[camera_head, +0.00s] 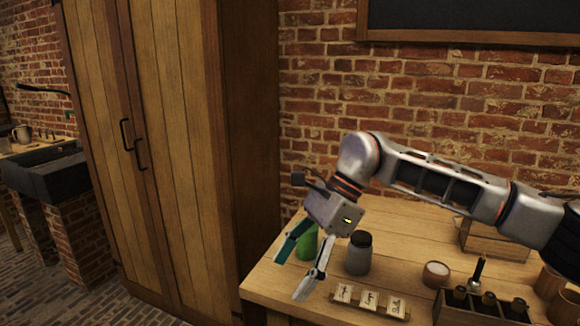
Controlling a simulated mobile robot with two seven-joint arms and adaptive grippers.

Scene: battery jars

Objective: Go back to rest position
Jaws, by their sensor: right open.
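My right gripper (297,271) is open above the left end of the wooden table (262,277). Its arm reaches in from the right side. A green object (308,243) stands behind the gripper and is partly hidden by it. A grey jar with a dark lid (358,255) stands upright just right of the gripper, apart from its fingers. I see nothing between the fingertips. My left gripper is not in view.
A strip with label cards (369,300) lies near the table's front edge. A small bowl of white stuff (436,273) and a dark-walled box with bottles (483,308) stand to the right. A wooden crate (490,243) is behind. A tall wooden cabinet (175,150) stands left.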

